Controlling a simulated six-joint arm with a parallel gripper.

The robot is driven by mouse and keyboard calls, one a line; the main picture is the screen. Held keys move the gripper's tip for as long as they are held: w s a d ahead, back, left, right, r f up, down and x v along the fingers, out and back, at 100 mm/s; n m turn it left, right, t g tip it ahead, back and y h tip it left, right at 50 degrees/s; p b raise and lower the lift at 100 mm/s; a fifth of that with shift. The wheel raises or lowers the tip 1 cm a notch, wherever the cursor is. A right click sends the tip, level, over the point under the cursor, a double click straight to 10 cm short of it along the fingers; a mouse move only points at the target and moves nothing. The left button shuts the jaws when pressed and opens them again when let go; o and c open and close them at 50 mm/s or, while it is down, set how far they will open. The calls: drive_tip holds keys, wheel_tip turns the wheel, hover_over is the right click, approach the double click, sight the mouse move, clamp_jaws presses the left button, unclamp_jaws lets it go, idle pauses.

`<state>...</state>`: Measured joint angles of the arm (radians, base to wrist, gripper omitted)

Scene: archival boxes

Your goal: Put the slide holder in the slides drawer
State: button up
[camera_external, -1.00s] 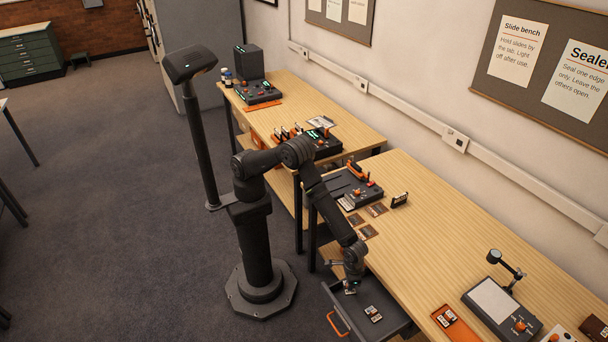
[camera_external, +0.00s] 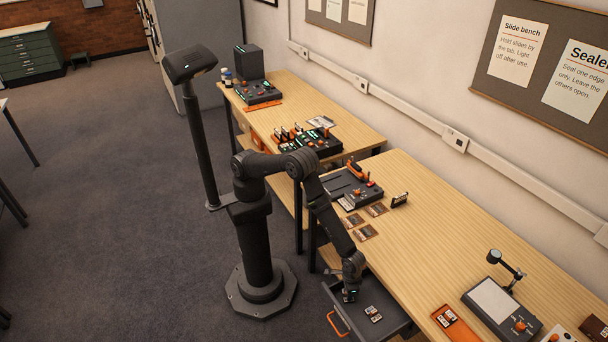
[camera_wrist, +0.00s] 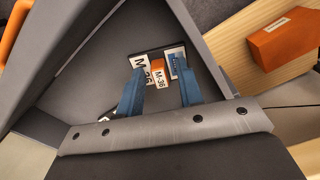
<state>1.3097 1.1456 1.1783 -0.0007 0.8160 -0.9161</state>
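My gripper (camera_external: 350,294) is down in the open grey drawer (camera_external: 392,316). In the wrist view its two blue fingers (camera_wrist: 159,68) stand apart. Between them shows an orange tab marked M-36 (camera_wrist: 158,76), with dark space at both sides of it. A larger white M-36 label (camera_wrist: 141,66) shows by the left fingertip, and a white and blue label (camera_wrist: 175,60) by the right one. I cannot tell whether the fingers press on a slide holder. Two small labelled holders (camera_external: 373,313) lie in the drawer beside my gripper. The drawer's own name label is not readable.
The drawer's orange handle (camera_external: 338,325) faces the floor side. The bench top (camera_external: 430,240) is right beside the drawer. On it are an upright slide holder (camera_external: 400,200), several brown cards, an orange tray (camera_external: 455,325) and a light pad with a lamp (camera_external: 493,299).

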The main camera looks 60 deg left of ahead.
wheel_tip(320, 180, up, 12)
drive_tip(key=shift+r, duration=0.15)
idle(0.6)
wheel_tip(320, 180, down, 12)
drive_tip(key=shift+r, duration=1.85)
drive_tip(key=shift+f, duration=0.1)
drive_tip(key=shift+r, duration=12.1)
drive_tip(key=w+a+n, duration=0.2)
drive_tip(key=w+a, duration=0.3)
drive_tip(key=w, duration=0.5)
drive_tip(key=w+a+n, duration=0.2)
drive_tip(key=w+a, duration=0.4)
drive_tip(key=w, duration=0.4)
drive_tip(key=w+a+n, duration=0.2)
drive_tip(key=w+a, duration=0.4)
drive_tip(key=w, duration=0.4)
